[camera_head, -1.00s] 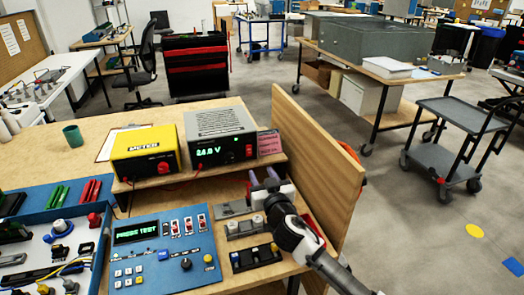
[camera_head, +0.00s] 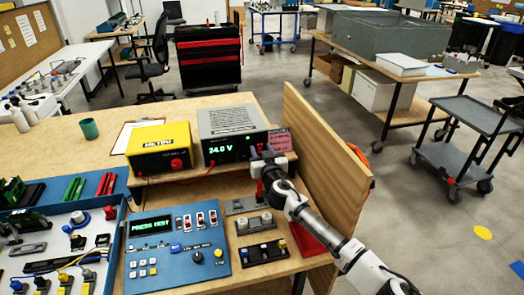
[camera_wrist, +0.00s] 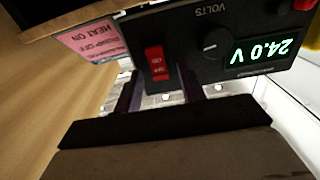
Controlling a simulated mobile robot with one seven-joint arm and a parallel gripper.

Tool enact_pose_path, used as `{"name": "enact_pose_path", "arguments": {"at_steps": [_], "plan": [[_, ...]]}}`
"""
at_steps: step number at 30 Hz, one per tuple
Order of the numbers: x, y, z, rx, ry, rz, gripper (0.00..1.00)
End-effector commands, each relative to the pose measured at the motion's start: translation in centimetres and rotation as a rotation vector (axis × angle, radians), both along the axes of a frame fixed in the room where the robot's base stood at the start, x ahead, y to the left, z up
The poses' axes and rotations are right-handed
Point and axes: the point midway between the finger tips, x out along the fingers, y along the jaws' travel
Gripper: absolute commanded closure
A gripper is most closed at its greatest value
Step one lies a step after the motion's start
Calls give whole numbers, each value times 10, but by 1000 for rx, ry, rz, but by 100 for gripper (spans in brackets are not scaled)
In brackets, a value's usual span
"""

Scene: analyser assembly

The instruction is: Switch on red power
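The grey power supply (camera_head: 232,122) stands on the raised shelf, its green display reading 24.0 V. In the wrist view its front panel (camera_wrist: 195,70) appears upside down. The red rocker switch (camera_wrist: 156,63) is on that panel, beside a black knob (camera_wrist: 213,45). My gripper (camera_head: 262,158) is at the right part of the supply's front and hides the switch in the head view. In the wrist view its two fingers (camera_wrist: 160,90) are apart, one on each side below the switch, with nothing between them. I cannot tell whether they touch the panel.
A yellow meter (camera_head: 160,147) stands left of the supply. A pink label (camera_wrist: 92,40) is beside the switch. The blue test panel (camera_head: 176,250) and small fixtures (camera_head: 262,250) lie in front.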

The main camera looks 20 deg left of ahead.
Motion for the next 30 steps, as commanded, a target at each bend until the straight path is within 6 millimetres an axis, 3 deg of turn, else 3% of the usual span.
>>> {"name": "enact_pose_path", "arguments": {"at_steps": [4, 13, 30], "plan": [[0, 0, 0, 0, 0, 0, 61], [0, -1, 0, -1, -1, -1, 100], [-2, 2, -11, 74, -101, 4, 100]]}}
